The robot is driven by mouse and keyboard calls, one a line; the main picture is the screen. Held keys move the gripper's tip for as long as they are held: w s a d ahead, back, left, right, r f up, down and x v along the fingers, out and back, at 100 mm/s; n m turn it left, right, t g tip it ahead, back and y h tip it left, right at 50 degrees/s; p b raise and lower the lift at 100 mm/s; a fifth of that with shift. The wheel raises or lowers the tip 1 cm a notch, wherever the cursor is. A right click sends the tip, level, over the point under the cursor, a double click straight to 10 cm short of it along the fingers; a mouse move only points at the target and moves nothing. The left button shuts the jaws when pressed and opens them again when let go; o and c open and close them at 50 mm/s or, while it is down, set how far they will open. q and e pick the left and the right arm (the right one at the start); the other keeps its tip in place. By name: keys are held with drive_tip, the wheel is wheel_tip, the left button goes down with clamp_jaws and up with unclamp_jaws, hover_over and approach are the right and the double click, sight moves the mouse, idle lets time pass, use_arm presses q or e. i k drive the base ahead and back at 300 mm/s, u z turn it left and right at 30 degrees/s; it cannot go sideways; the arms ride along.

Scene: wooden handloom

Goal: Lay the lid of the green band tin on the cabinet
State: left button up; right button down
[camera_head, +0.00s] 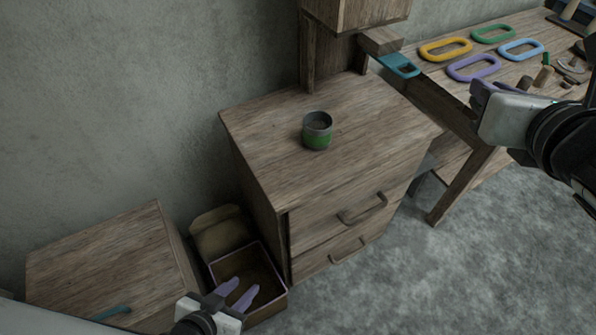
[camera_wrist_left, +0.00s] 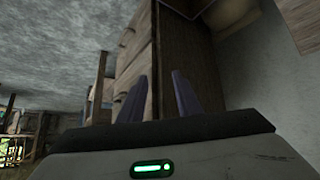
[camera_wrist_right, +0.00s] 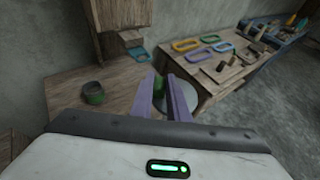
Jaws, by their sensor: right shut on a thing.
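The green band tin (camera_head: 317,131) stands upright on top of the wooden cabinet (camera_head: 270,116), its dark mouth open. It also shows in the right wrist view (camera_wrist_right: 94,92). My right gripper (camera_head: 477,92) is raised to the right of the cabinet, in front of the table. In the right wrist view its purple fingers are shut on a round grey lid (camera_wrist_right: 189,96), with a green part at the fingers. The lid is partly hidden by the fingers there, and I cannot make it out in the head view. My left gripper (camera_head: 240,293) is open and empty, low by the box.
The table (camera_head: 440,80) holds coloured rings and small wooden pieces. A teal-handled piece (camera_head: 398,65) juts out behind the cabinet. An open box (camera_head: 280,289) and a low wooden chest (camera_head: 100,255) stand left of the cabinet. The cabinet top around the tin is clear.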

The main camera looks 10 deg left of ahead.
sight(289, 174)
drive_tip(key=k, duration=0.8)
drive_tip(key=u, duration=1.1)
drive_tip(key=i, duration=0.5)
drive_tip(key=u, duration=0.05)
